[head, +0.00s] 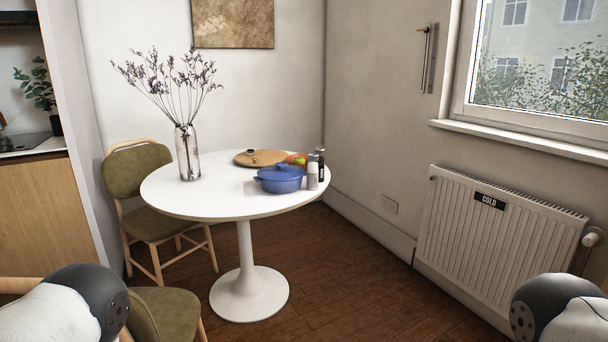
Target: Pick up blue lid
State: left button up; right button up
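The blue lid (281,171) sits on top of a blue pot (280,184) on the right part of a round white table (218,207). The table stands some way ahead of me. Parts of my two arms show at the lower left and lower right corners, far from the pot. Neither gripper is in the picture.
Close around the pot are a grey-white shaker (312,177), a dark shaker (321,163), colourful fruit or vegetables (296,159) and a round wooden board (259,158). A tall glass vase (187,153) stands left. Chairs (139,172) flank the table's left side. Floor at right is clear.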

aim_at(280, 172)
jog(key=i+j+z, duration=0.25)
jog(key=i, duration=0.3)
jog(key=i+j+z, duration=0.25)
jog(key=i, duration=0.3)
